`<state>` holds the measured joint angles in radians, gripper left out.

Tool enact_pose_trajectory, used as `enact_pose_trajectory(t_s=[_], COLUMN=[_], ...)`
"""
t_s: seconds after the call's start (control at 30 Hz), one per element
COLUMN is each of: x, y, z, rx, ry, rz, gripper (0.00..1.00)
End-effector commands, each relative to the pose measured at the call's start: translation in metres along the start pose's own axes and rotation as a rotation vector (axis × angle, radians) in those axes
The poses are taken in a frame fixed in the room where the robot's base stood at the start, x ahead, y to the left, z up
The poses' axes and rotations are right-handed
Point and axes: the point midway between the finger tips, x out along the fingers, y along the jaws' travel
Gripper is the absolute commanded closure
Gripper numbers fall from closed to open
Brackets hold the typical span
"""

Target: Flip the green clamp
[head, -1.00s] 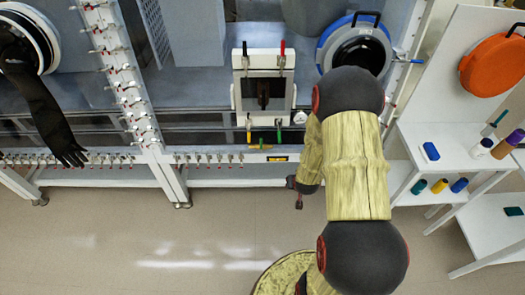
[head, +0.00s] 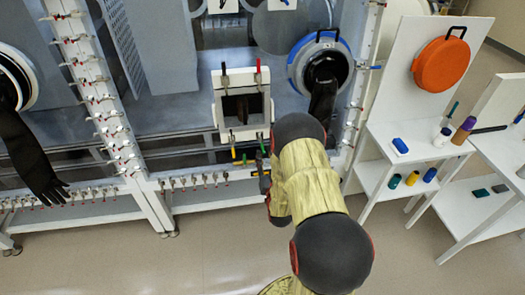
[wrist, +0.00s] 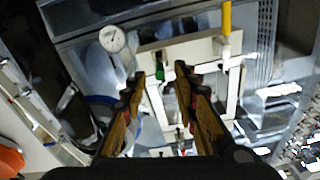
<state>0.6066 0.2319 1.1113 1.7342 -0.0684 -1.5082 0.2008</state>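The green clamp (head: 262,144) is on the lower right edge of a square white hatch frame (head: 225,108) on the glovebox wall. In the wrist view the green clamp handle (wrist: 159,70) stands between and just beyond my fingertips. My gripper (wrist: 160,82) is open, a finger on either side of the handle, with nothing seen between the fingers. Whether it touches the clamp I cannot tell. In the head view my gripper (head: 265,178) is small and dark, just below the green clamp.
A yellow clamp (head: 233,152) is left of the green one; black (head: 225,69) and red (head: 258,70) clamps are on the frame's top edge. A glove port (head: 320,62) with a hanging black glove is to the right. White shelves (head: 410,145) stand farther right. A gauge (wrist: 112,39) shows nearby.

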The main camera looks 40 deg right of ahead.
Motion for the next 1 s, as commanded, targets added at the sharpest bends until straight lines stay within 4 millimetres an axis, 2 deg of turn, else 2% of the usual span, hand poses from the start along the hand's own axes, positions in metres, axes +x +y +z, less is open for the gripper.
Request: enact_pose_trajectory(t_s=[0.13, 0.33, 0.7, 1.0], x=[0.025, 0.045, 0.05, 0.05], y=[0.0, 0.0, 0.0, 0.0], z=[0.0, 0.001, 0.0, 0.0], rx=[0.0, -0.001, 0.0, 0.0], ry=[0.001, -0.001, -0.001, -0.001], rz=[-0.001, 0.0, 0.0, 0.0], gripper=[0.71, 0.71, 0.71, 0.88])
